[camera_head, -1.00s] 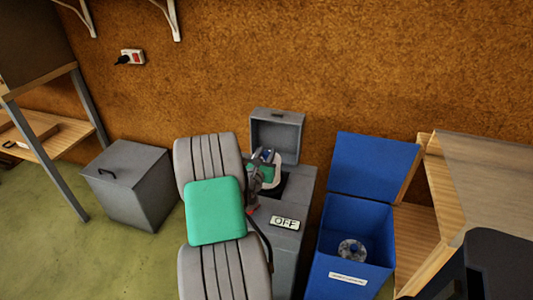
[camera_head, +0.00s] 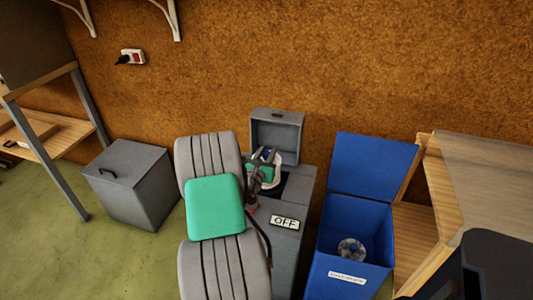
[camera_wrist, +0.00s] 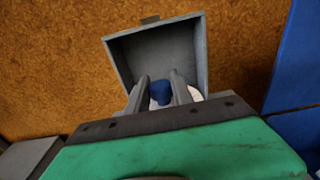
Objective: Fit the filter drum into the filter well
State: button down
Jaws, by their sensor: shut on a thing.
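The filter drum (camera_head: 277,177) is white with a blue knob on top, and my arm partly hides it in the head view. In the wrist view, the blue knob (camera_wrist: 161,92) sits between my two fingers, with a white edge of the drum behind. My gripper (camera_head: 266,156) is shut on the drum's knob. The drum is at the dark opening of the filter well in the grey cabinet (camera_head: 265,226), under the raised grey lid (camera_head: 275,135). The well's rim is mostly hidden, and I cannot tell how deep the drum sits.
An "OFF" sign (camera_head: 285,222) is on the cabinet's top. A blue bin (camera_head: 348,240) with its lid up stands to the right, holding a clear object. A grey box (camera_head: 128,185) stands to the left. A wooden bench (camera_head: 490,180) is at far right.

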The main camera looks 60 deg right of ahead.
jog(key=shift+f, duration=0.1)
jog(key=shift+f+b, duration=2.3)
jog(key=shift+f, duration=1.05)
